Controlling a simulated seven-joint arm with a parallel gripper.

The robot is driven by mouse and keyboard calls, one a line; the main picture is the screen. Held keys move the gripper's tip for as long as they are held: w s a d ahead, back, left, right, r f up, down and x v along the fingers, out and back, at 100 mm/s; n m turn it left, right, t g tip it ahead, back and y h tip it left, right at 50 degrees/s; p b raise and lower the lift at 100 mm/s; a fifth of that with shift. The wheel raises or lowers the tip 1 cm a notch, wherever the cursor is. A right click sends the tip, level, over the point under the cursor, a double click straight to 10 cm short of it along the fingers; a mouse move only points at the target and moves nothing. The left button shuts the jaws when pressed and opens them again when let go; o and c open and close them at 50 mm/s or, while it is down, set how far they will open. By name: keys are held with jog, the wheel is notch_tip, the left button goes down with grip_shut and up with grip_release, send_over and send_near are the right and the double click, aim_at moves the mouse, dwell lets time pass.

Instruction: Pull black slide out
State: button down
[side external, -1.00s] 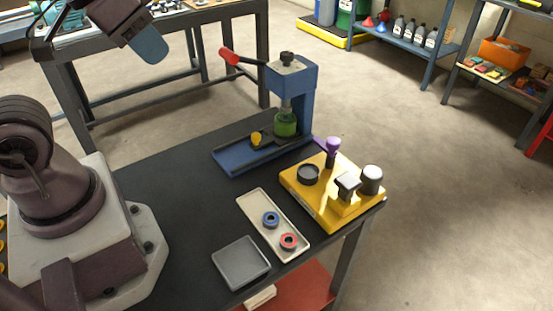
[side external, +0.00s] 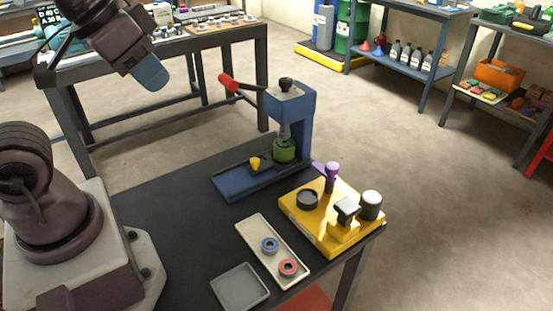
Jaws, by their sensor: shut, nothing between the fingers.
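A blue press (side external: 303,120) stands on the dark bench. A dark slide (side external: 236,173) with a yellow knob (side external: 254,163) lies along its blue base. A green cylinder (side external: 285,151) sits under the press's spindle. I cannot tell for certain which of these dark parts is the black slide. My gripper (side external: 150,77), with blue fingertips, is at the upper left, above and apart from the press. It is shut and empty.
The press has a red-ended lever (side external: 228,82) sticking out left. A beige tray (side external: 257,244) with blue and red rings and a grey tray (side external: 240,287) are in front. The bench's left middle is clear.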

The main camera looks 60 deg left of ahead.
dwell(0.3)
jog(key=c, duration=1.6)
grip_release()
jog(key=o, duration=0.4)
jog(key=shift+w+f, duration=0.1)
jog(key=shift+f, duration=0.25)
jog(key=shift+c, duration=0.2)
jog(key=o, duration=0.4)
jog(key=w+f+g, duration=0.3)
jog(key=shift+w+a+f+m, duration=0.2)
jog(key=shift+a+f+m, duration=0.1)
jog(key=shift+f, duration=0.1)
jog(key=shift+c, duration=0.2)
jog(key=m+g+y, duration=0.2)
jog(key=m+y, duration=0.3)
jog(key=m, duration=1.4)
send_near(255, 160)
jog(key=x, duration=0.9)
